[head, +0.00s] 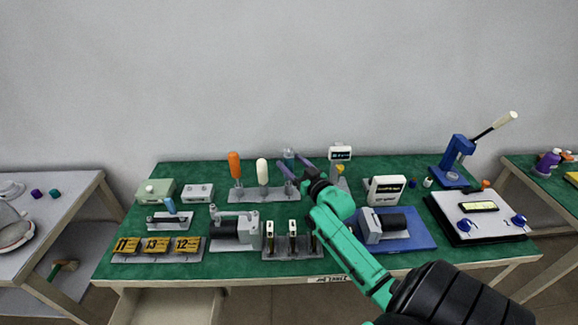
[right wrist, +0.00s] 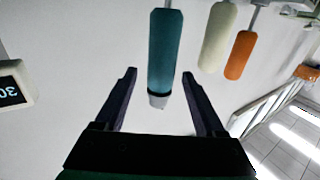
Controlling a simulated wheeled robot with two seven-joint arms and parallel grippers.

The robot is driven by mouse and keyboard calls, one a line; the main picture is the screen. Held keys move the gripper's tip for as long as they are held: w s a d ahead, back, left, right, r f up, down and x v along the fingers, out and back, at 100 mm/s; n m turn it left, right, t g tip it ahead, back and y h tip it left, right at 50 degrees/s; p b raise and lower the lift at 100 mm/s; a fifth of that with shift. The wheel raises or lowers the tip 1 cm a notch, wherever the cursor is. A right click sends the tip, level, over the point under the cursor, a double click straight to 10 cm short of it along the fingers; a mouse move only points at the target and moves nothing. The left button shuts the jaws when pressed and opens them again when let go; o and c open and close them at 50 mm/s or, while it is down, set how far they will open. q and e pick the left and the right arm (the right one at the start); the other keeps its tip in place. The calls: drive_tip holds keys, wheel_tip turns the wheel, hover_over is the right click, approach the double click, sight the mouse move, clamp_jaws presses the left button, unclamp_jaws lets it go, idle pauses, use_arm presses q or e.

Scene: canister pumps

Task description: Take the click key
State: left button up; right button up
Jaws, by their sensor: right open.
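Three handled tools stand upright in a grey rack (head: 265,195) at the back of the green table. One has an orange handle (head: 234,164) and one a cream handle (head: 262,171). The third, with a teal handle (right wrist: 162,50), is mostly hidden by my right gripper in the head view. No label shows which is the click key. My right gripper (head: 287,162) is open at the right end of the rack. In the right wrist view the teal handle lies between its fingers, with gaps on both sides. My left gripper is out of view.
A small display on a stand (head: 340,153) is just right of my gripper. The cream handle also shows close by in the right wrist view (right wrist: 217,38). A blue press (head: 456,158) and a white panel (head: 480,212) stand at the right. Yellow numbered blocks (head: 157,245) sit front left.

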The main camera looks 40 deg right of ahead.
drive_tip(key=shift+w+r, duration=0.15)
drive_tip(key=shift+w, duration=0.6)
drive_tip(key=shift+w+f, duration=0.2)
drive_tip(key=shift+w, duration=0.15)
drive_tip(key=shift+d, duration=0.1)
clamp_jaws()
